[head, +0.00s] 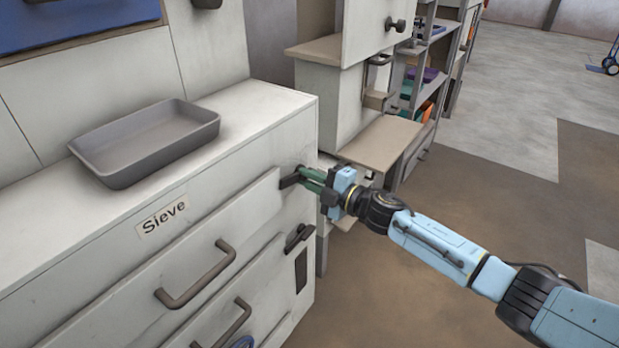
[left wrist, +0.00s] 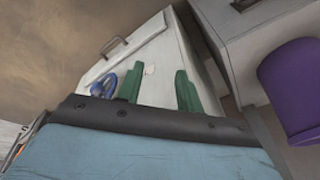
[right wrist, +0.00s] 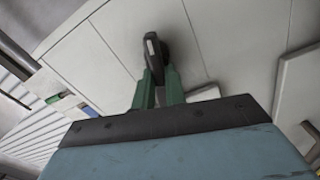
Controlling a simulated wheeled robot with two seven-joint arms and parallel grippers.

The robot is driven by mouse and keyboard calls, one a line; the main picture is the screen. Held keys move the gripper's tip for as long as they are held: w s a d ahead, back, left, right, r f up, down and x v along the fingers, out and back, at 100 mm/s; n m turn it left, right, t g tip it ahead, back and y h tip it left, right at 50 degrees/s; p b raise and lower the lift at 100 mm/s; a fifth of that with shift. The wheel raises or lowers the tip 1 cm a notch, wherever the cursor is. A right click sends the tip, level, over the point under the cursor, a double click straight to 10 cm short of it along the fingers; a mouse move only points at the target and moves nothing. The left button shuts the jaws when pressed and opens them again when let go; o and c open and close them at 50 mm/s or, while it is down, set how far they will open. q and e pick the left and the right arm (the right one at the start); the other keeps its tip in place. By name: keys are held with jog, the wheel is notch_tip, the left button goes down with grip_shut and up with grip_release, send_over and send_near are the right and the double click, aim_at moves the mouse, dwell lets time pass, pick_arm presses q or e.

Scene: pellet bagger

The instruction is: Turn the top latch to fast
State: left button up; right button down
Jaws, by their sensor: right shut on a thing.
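The top latch (head: 289,181) is a dark lever at the right end of the Sieve drawer front, close to the cabinet's corner. My right gripper (head: 309,179) is at it from the right, with its green fingers shut on the latch and partly hiding it. In the right wrist view the dark latch (right wrist: 155,54) stands up between and beyond the fingertips (right wrist: 158,80). My left gripper (left wrist: 158,84) shows only in the left wrist view; its green fingers are apart with nothing held between them.
A second dark latch (head: 298,238) sits lower on the cabinet. The Sieve drawer has a bar handle (head: 196,277). A grey tray (head: 146,145) stands on the cabinet top. A small wooden-topped bench (head: 382,143) and shelves stand behind my right gripper. Open floor lies to the right.

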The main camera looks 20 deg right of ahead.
pick_arm(q)
jog(key=shift+s+d+r, duration=0.1)
jog(key=shift+d+r, duration=0.35)
jog(key=shift+r, duration=0.35)
pick_arm(e)
jog(key=shift+f+n, duration=0.15)
jog(key=shift+n, duration=0.6)
jog(key=shift+f+n, duration=0.15)
jog(key=shift+n, duration=0.6)
pick_arm(q)
jog(key=shift+w+r, duration=0.1)
jog(key=shift+w, duration=0.1)
pick_arm(e)
jog(key=c, duration=1.4)
grip_release()
jog(key=shift+c, duration=0.2)
